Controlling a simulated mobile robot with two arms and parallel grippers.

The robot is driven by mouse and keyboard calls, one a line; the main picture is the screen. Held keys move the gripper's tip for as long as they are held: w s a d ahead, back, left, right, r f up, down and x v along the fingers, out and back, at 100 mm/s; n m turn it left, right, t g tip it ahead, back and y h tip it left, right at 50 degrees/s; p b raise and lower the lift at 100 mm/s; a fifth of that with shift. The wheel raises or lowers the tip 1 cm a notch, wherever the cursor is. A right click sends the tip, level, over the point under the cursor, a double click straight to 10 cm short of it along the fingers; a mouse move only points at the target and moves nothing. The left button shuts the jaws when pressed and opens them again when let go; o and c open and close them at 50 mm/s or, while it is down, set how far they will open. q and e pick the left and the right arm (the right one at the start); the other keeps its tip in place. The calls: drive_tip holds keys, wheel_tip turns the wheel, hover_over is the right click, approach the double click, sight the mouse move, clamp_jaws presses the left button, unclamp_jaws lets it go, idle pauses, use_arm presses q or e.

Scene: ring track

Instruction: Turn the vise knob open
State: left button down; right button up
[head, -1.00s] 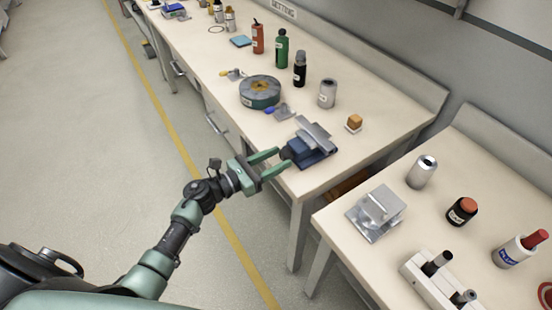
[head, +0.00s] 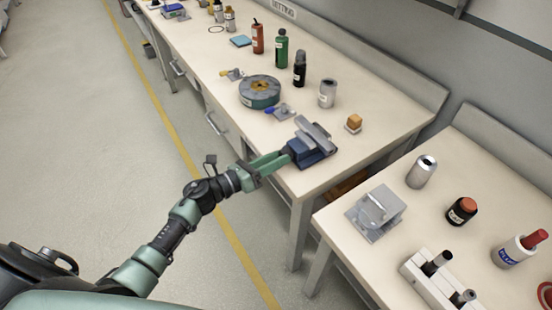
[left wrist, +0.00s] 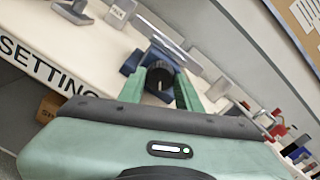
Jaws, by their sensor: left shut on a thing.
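The vise (head: 312,143) stands near the front corner of the long table, with a blue body and grey metal jaws. It also shows in the left wrist view (left wrist: 178,52). Its dark round knob (left wrist: 159,84) faces my left gripper (head: 285,157) and sits between the two green fingers in the left wrist view (left wrist: 160,86). My left gripper is shut on the knob. In the head view the fingers hide most of the knob. My right gripper is not in view.
A second table at the right holds a metal stand (head: 376,212) and several containers. The floor at left is clear.

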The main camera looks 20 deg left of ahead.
use_arm(q)
drive_tip(key=n, duration=0.4)
drive_tip(key=shift+n+p, duration=0.3)
drive_tip(key=shift+p, duration=0.05)
drive_tip(key=n+p, duration=0.1)
drive_tip(key=n, duration=0.3)
drive_tip(key=shift+n, duration=0.3)
drive_tip(key=n+p, duration=0.1)
drive_tip(key=n, duration=0.4)
drive_tip(key=shift+n+p, duration=0.55)
drive_tip(key=shift+n, duration=1.55)
drive_tip(key=c, duration=1)
unclamp_jaws()
drive_tip(key=shift+o, duration=0.2)
drive_tip(key=shift+f, duration=0.1)
